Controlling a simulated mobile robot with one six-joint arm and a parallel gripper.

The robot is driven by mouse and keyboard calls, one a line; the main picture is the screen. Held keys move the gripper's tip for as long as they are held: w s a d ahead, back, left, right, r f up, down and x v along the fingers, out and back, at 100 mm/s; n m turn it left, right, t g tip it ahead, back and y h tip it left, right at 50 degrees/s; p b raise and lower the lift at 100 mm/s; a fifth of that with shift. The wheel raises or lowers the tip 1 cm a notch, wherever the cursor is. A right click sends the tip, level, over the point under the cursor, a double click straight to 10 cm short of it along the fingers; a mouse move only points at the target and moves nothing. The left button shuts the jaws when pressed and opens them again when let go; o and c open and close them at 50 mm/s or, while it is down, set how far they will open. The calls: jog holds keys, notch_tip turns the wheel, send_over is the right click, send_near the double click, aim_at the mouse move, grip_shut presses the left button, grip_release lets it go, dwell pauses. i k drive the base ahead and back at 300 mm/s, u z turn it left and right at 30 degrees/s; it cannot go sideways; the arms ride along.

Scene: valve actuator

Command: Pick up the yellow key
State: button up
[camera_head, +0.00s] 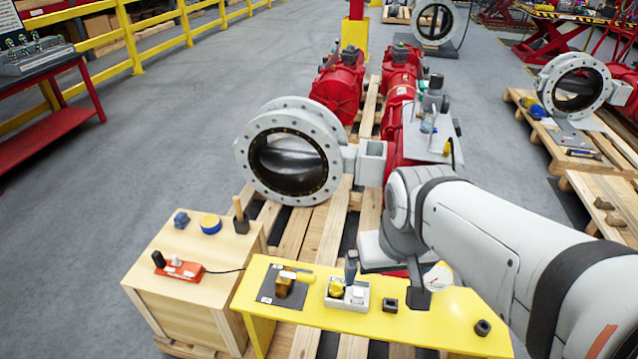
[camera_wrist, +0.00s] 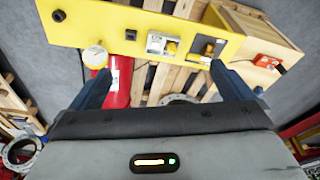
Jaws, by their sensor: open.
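My gripper (camera_head: 384,288) is open, with its fingers spread above the yellow bench (camera_head: 440,318); in the wrist view nothing is held between the fingers (camera_wrist: 162,70). A small yellow piece (camera_head: 336,288) stands in a pale tray beside a white block, near the left finger in the head view; it also shows in the wrist view (camera_wrist: 171,47). Another yellow-handled piece (camera_head: 297,276) lies on a dark plate further left, and shows near one fingertip in the wrist view (camera_wrist: 208,49). I cannot tell for sure which of these is the yellow key.
A small black square holder (camera_head: 390,305) and a black ring (camera_head: 482,327) sit on the bench. A round gauge (camera_head: 437,277) is close to the right finger. A wooden crate (camera_head: 180,300) with a red device stands left. A big flanged valve (camera_head: 290,155) is behind.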

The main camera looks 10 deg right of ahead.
aim_at(336, 286)
jog(key=z, duration=0.55)
jog(key=k, duration=0.95)
jog(key=u, duration=0.45)
jog(key=i, duration=1)
jog(key=u, duration=0.1)
jog(key=k, duration=0.4)
jog(key=z, duration=0.1)
